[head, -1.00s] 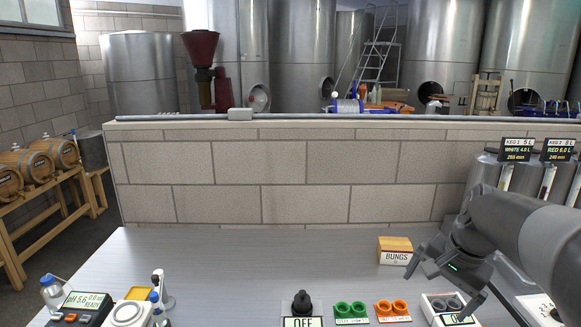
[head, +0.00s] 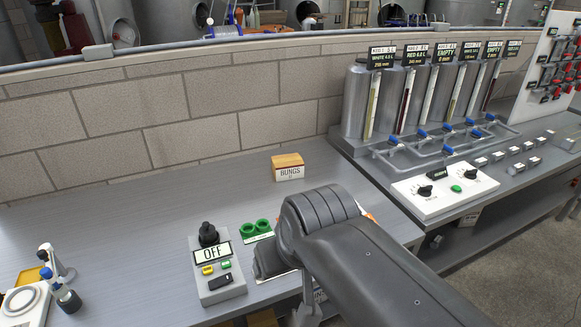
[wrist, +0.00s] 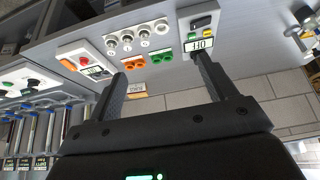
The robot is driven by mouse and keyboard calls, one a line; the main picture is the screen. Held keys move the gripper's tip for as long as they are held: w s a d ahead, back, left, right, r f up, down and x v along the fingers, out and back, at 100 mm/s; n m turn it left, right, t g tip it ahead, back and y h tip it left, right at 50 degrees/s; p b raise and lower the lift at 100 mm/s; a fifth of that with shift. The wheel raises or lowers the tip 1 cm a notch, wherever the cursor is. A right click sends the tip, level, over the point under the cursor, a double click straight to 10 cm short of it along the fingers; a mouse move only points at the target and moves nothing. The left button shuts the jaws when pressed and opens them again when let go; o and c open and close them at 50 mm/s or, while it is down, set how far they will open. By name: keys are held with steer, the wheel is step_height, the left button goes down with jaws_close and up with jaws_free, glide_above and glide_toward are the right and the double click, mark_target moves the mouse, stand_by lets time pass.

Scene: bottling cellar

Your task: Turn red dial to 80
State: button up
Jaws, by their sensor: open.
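My gripper (wrist: 158,66) is open and empty. Its left finger is just below that panel in the picture, its right finger by the OFF box. In the head view my arm hides most of the gripper.
A grey box with an OFF display (head: 212,252) stands on the near bench. Green rings (head: 257,228) and a BUNGS box (head: 288,168) are beyond it. Metal kegs (head: 365,90) and blue-handled taps stand behind the right panel.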

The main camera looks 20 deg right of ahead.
steer(key=shift+w+d, duration=0.1)
steer(key=shift+w, duration=0.05)
steer(key=shift+c, duration=0.6)
steer(key=shift+n+g, duration=0.8)
steer(key=shift+n, duration=0.1)
steer(key=w+d, duration=0.1)
steer(key=w, duration=0.1)
steer(key=w+d, duration=0.1)
steer(key=w, duration=0.1)
steer(key=w+d+r, duration=0.1)
steer(key=w+d, duration=0.1)
steer(key=c, duration=0.5)
steer(key=w+d+f+n+g+h, duration=0.1)
steer(key=w+d+f+n+g, duration=0.1)
steer(key=w+d+f, duration=0.35)
steer(key=w+d+f+n+g+h, duration=0.1)
steer(key=w+d+f+n+g, duration=0.2)
steer(key=w+d, duration=0.55)
steer(key=w+d+f+n+g+h, duration=0.15)
steer(key=w+d+f, duration=0.25)
steer(key=d, duration=0.5)
steer(key=shift+n+g, duration=0.35)
steer(key=x, duration=1.1)
steer(key=shift+a, duration=0.1)
steer(key=shift+c, duration=0.4)
steer(key=c, duration=0.9)
